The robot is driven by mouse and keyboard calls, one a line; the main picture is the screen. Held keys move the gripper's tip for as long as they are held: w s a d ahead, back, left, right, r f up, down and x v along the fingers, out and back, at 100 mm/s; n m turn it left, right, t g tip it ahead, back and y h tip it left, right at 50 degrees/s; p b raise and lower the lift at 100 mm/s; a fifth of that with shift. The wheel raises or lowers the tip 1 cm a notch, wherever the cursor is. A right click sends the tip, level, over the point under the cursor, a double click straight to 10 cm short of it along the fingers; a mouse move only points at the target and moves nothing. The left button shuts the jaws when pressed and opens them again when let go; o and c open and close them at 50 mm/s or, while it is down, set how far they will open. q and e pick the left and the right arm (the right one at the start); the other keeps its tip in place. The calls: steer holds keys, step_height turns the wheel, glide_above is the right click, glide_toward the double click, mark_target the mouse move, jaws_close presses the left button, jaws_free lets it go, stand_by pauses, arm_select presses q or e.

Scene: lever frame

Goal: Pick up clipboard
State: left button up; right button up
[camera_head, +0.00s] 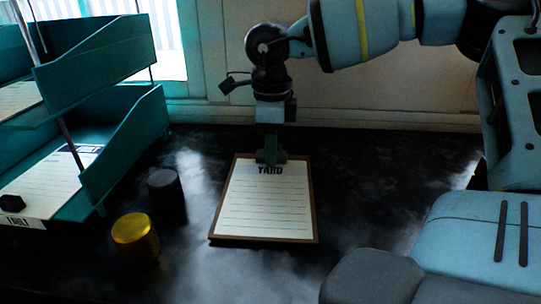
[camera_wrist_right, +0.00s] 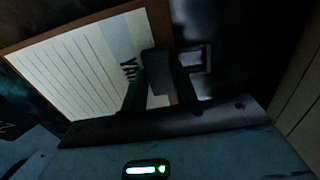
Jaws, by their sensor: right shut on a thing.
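The clipboard (camera_head: 265,205) has a brown board and a lined white sheet headed "YARD". It lies on the dark tabletop in the middle of the head view. My right gripper (camera_head: 271,156) is at its far edge, shut on the clipboard near the clip above the heading. In the right wrist view, the clipboard (camera_wrist_right: 80,65) fills the left side, and my right gripper (camera_wrist_right: 150,88) covers part of its heading end. I cannot tell whether the board is raised off the table. My left gripper is not in view.
A teal two-tier tray rack (camera_head: 120,125) with papers stands at the left. A dark cylinder (camera_head: 167,195) and a yellow cylinder (camera_head: 136,238) stand between it and the clipboard. A small black object (camera_head: 11,203) sits on the lower paper. The table (camera_head: 385,190) right of the clipboard is clear.

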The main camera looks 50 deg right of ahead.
step_height(320, 180, up, 10)
steer(key=shift+f, duration=0.25)
steer(key=shift+s, duration=0.1)
stand_by(0.9)
